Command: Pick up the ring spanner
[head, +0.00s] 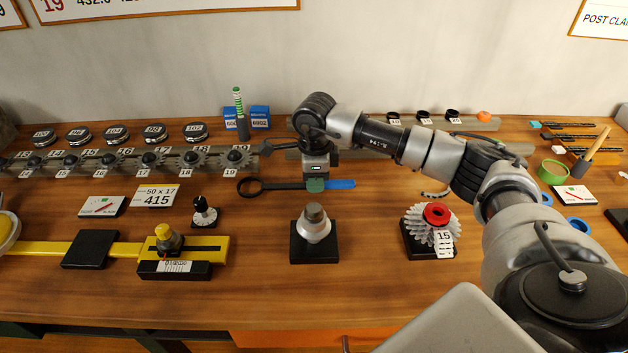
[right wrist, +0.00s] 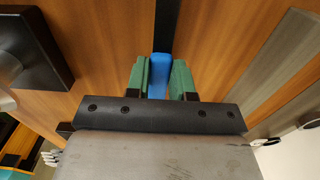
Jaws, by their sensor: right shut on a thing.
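The ring spanner (head: 275,186) lies along the bench behind the silver-topped post. Its dark ring end (head: 250,187) points left and its blue handle (head: 341,184) points right. My right gripper (head: 315,185) reaches down over the handle with its green finger pads. In the right wrist view the blue handle (right wrist: 161,68) sits between the two green fingers of my right gripper (right wrist: 160,78), which is shut on it. The spanner's dark shaft runs on beyond the fingers. I cannot clearly tell whether it is lifted off the wood. My left gripper is not in view.
A silver-topped post on a black base (head: 313,240) stands in front of the spanner. A numbered sprocket rack (head: 140,165) is at the left, and a red-centred gear stack (head: 432,228) stands front right. A yellow gauge bar (head: 110,248) lies front left. Bare wood lies around the post.

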